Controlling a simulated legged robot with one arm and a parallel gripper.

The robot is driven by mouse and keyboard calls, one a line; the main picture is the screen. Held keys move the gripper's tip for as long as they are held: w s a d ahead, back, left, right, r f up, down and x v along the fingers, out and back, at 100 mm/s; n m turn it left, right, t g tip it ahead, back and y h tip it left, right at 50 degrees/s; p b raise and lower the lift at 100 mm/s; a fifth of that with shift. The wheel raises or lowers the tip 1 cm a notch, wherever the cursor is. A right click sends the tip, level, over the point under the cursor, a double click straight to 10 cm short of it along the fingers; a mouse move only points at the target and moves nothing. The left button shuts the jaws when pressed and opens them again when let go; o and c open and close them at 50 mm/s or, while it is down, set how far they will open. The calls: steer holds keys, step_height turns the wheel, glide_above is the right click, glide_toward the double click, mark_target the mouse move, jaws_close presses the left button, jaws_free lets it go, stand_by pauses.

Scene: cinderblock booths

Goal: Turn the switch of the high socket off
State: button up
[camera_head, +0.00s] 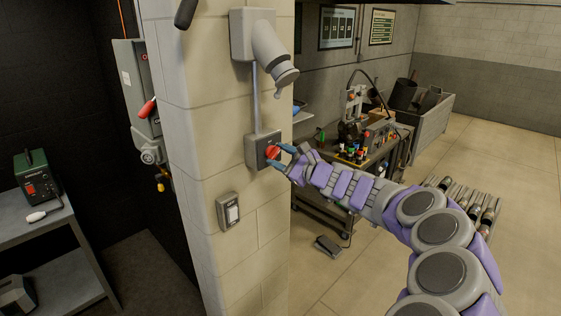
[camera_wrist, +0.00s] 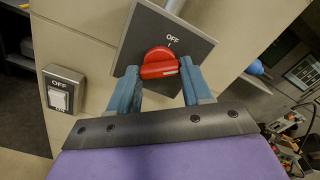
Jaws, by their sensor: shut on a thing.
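The high socket (camera_head: 263,40) is a grey angled outlet on the cinderblock pillar, joined by a conduit to a grey switch box (camera_head: 252,148) below it. The box carries a red rotary switch (camera_head: 273,152), which also shows in the wrist view (camera_wrist: 160,63). There, an OFF label sits above the knob, and the knob's bar lies roughly crosswise to it, slightly tilted. My gripper (camera_head: 280,157) has its two blue fingers on either side of the knob, shut on it. The fingers hide the knob's side edges in the wrist view.
A lower light switch (camera_head: 228,211) with an OFF label is on the pillar below. A grey disconnect box with a red lever (camera_head: 147,109) is on the pillar's left side. A cluttered workbench (camera_head: 362,150) stands behind my arm; open floor lies to the right.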

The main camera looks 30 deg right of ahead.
steer(key=n+b, duration=0.3)
steer(key=b, duration=0.1)
steer(key=n+b, duration=0.3)
steer(key=n, duration=0.1)
steer(key=n+b, duration=0.3)
steer(key=b, duration=0.1)
steer(key=shift+f+n+b, duration=0.25)
steer(key=shift+n+b, duration=0.05)
steer(key=shift+b, duration=0.05)
steer(key=o, duration=1.1)
steer(key=shift+c, duration=0.2)
steer(key=shift+r, duration=0.15)
steer(key=shift+s, duration=0.1)
